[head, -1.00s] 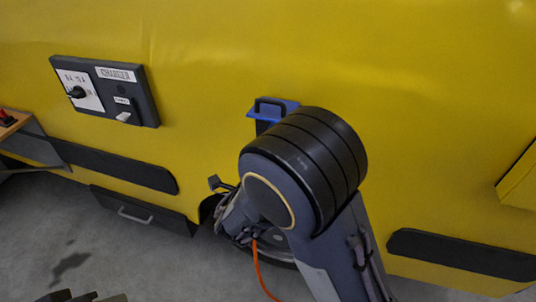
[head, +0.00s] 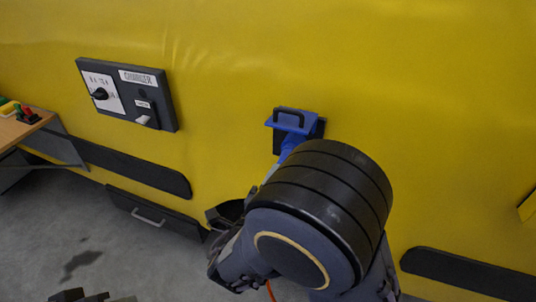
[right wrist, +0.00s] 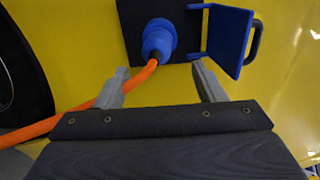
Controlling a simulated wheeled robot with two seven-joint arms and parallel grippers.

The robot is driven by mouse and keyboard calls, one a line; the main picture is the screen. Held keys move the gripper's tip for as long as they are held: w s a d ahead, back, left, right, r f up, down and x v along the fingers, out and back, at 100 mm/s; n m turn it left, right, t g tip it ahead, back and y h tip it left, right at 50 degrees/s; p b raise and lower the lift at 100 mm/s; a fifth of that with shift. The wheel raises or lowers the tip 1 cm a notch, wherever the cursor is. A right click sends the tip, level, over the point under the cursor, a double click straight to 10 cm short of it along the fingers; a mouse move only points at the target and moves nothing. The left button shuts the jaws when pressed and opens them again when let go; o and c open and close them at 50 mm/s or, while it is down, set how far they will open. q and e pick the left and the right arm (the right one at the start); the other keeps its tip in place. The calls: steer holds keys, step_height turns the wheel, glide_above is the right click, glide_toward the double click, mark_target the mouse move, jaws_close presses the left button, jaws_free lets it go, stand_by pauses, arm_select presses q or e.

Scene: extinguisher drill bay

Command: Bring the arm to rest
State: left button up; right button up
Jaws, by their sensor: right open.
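My right arm fills the lower middle of the head view, and its gripper is mostly hidden there. In the right wrist view, my right gripper (right wrist: 161,85) is open, with nothing between its fingers. Just beyond the fingers, a blue plug (right wrist: 158,40) with an orange cable (right wrist: 135,80) sits at a dark socket plate (right wrist: 135,15) on the yellow wall. The socket's blue flap (right wrist: 228,38) stands open beside it; it also shows in the head view (head: 293,122). Dark pieces at the bottom left of the head view may be my left gripper (head: 82,297); its state is unclear.
A yellow vehicle-like body (head: 430,110) stands close in front. It carries a charger panel (head: 127,95) with a black knob, dark strips and a drawer-like step (head: 155,213). A wooden table (head: 15,128) is at far left. Grey floor (head: 60,230) is open at lower left.

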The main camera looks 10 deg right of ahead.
steer(key=s+d+f+m+g, duration=0.3)
steer(key=s+d+m+g, duration=0.1)
steer(key=d+m+g, duration=0.3)
steer(key=s+d+f+m+g, duration=0.2)
steer(key=s+d+m+g, duration=0.25)
steer(key=d+m, duration=0.4)
steer(key=s+a+f+m+g+y, duration=0.1)
steer(key=s+f+m+g+y, duration=0.15)
steer(key=s+m+y, duration=0.8)
steer(key=s+a+r+m+t+y, duration=0.1)
steer(key=a+r+m+t+y, duration=0.2)
steer(key=m, duration=2)
step_height(320, 180, up, 4)
steer(key=a+t, duration=0.1)
steer(key=a, duration=0.1)
steer(key=shift+a+t, duration=0.3)
steer(key=shift+f, duration=0.1)
